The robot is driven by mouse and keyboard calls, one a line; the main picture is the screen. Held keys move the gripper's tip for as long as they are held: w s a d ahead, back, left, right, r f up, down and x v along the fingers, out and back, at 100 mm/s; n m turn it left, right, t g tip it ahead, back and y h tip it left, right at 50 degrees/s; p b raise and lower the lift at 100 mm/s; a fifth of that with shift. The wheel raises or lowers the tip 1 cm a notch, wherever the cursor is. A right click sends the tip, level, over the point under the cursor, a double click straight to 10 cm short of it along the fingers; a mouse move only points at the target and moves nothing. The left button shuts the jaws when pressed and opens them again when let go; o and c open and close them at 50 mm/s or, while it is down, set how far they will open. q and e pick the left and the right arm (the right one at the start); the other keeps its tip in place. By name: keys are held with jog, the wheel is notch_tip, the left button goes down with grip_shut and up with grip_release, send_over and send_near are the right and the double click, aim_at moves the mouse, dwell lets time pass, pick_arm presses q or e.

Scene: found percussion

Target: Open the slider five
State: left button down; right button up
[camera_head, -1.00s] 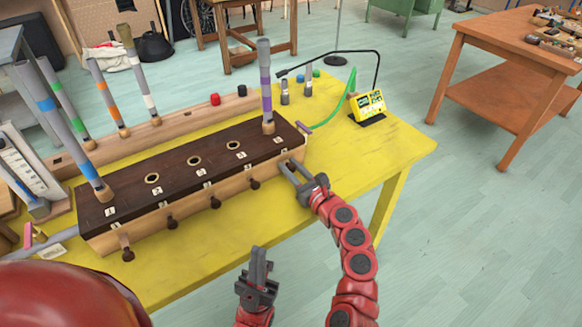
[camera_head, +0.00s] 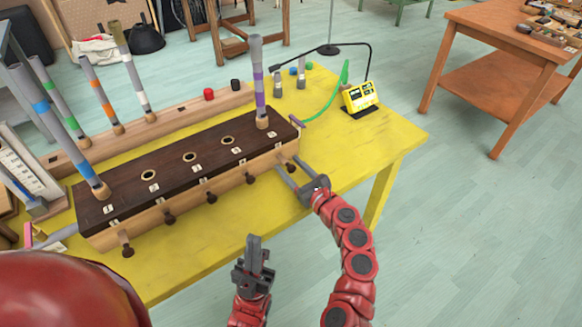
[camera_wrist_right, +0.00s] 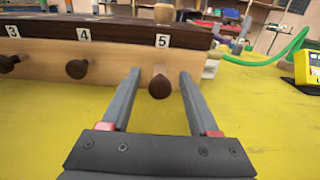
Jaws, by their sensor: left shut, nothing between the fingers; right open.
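Slider five's dark round knob (camera_wrist_right: 159,87) sticks out of the wooden front of the long box (camera_head: 205,186), under the label 5 (camera_wrist_right: 162,41). It also shows at the box's right end in the head view (camera_head: 289,166). My right gripper (camera_wrist_right: 160,73) is open, with one finger on each side of this knob and visible gaps to both. It also shows in the head view (camera_head: 288,163). My left gripper (camera_head: 253,238) is shut and empty, over the near part of the yellow table.
Knob four (camera_wrist_right: 77,69) is left of my right gripper. A purple-banded tube (camera_head: 261,85) stands on the box's right end. A green tube (camera_head: 328,105) and a yellow device (camera_head: 360,97) are to the right. The yellow table (camera_head: 370,140) is clear at right.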

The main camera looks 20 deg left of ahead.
jog(key=v, duration=1.7)
jog(key=shift+d, duration=0.2)
jog(key=shift+s+f, duration=0.1)
jog(key=shift+s, duration=0.05)
